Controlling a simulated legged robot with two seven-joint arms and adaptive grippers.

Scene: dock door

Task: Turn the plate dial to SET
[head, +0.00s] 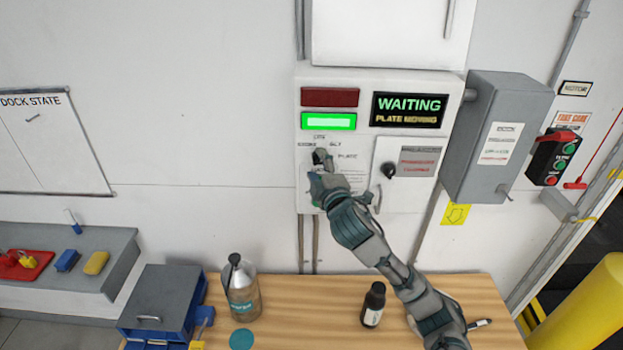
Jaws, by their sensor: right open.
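The plate dial (320,156) is a dark knob on the left of the white control panel (342,84), with small labels around it that are too small to read surely. My right gripper (321,172) is at the dial, its fingers just below and around it; whether they touch it I cannot tell. The gripper is open and partly hides the dial, so its pointer setting is unclear. A sign (409,110) on the panel reads WAITING, PLATE MOVING. A green lamp (328,121) is lit under a dark red one (330,97). My left gripper is out of view.
A second black knob (389,170) is on a small panel door to the right. A grey box (497,137) stands out from the wall beside it. The wooden table (290,318) below holds a spray-type bottle (241,290) and a dark bottle (373,303). A yellow post (590,312) stands at lower right.

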